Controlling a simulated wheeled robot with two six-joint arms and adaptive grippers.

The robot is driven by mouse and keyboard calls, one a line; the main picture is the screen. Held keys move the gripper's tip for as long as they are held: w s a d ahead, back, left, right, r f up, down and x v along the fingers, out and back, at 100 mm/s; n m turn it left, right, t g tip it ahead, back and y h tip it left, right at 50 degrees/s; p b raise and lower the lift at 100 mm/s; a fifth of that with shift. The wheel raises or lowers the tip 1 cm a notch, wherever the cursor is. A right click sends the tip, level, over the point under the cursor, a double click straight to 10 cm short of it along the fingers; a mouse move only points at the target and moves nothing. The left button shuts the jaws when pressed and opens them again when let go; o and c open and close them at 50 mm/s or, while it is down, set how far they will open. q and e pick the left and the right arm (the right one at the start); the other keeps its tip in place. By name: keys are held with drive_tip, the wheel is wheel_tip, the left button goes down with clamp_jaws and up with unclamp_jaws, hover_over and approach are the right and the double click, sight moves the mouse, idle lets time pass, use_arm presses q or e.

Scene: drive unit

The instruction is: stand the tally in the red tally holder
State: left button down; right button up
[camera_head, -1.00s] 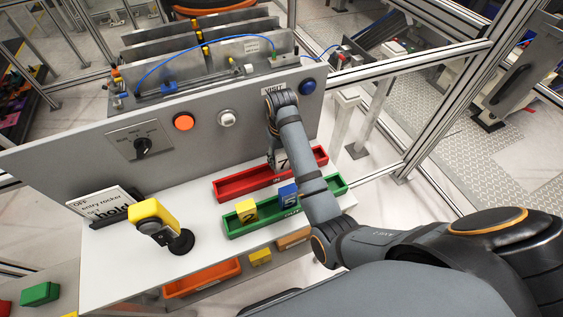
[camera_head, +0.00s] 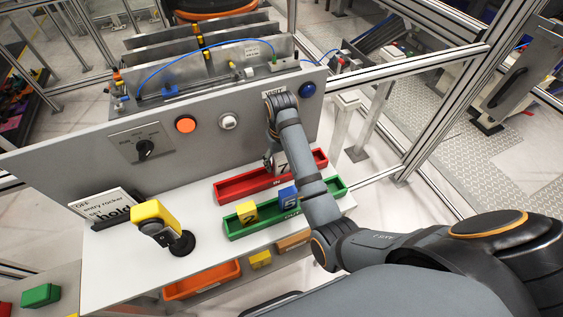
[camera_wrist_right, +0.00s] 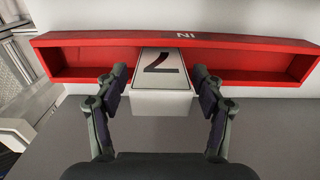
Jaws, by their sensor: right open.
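The white tally marked 7 (camera_head: 281,166) stands in the red tally holder (camera_head: 236,188), right of its middle. In the right wrist view the tally (camera_wrist_right: 160,68) shows its numbered face and a white end, with the red holder (camera_wrist_right: 90,60) on both sides. My right gripper (camera_head: 268,161) is just behind the tally in the head view, partly hidden by my forearm. In the wrist view my right gripper (camera_wrist_right: 160,82) is open, one finger on each side of the tally, with gaps between. My left gripper is out of view.
A green holder (camera_head: 234,229) in front carries a yellow tally (camera_head: 246,212) and a blue tally (camera_head: 288,196). The grey panel (camera_head: 80,165) with knob and buttons rises behind. A yellow-headed device (camera_head: 156,213) stands at left. White tabletop (camera_head: 125,270) is clear at front left.

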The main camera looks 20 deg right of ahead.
wheel_tip(320, 180, up, 12)
drive_tip(key=p, duration=1)
drive_tip(key=shift+f, duration=0.1)
drive_tip(key=shift+f, duration=0.1)
